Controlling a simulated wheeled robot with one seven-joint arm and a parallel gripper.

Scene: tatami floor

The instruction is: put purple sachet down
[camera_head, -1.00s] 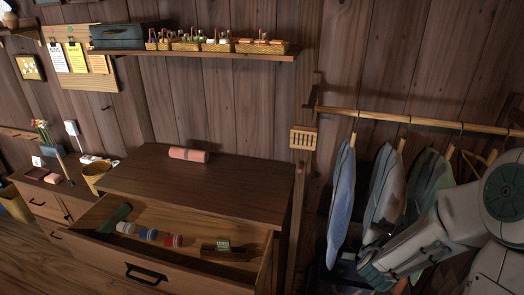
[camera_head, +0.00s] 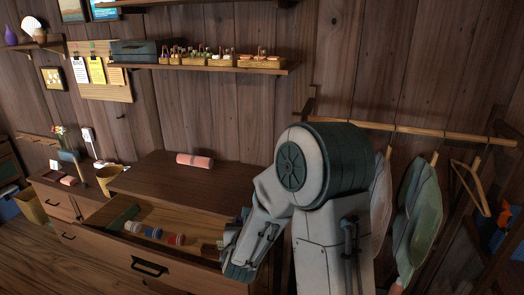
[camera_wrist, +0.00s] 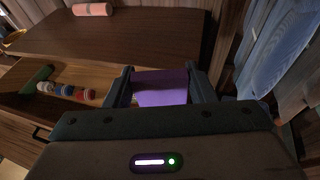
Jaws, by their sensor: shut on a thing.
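The purple sachet (camera_wrist: 162,88) is between the two fingers of my gripper (camera_wrist: 160,90) in the wrist view. My gripper is shut on it and holds it by the open drawer (camera_wrist: 20,108), near the front edge of the dresser top (camera_wrist: 130,35). In the head view my arm hides the sachet and the gripper's fingertips. I cannot tell how high the sachet is above the drawer.
The open drawer holds a green item (camera_head: 124,218), several rolls (camera_head: 153,232) and a small brown item at its right. A pink roll (camera_head: 195,160) lies at the back of the dresser top, otherwise bare. Hanging clothes (camera_head: 418,210) are at the right.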

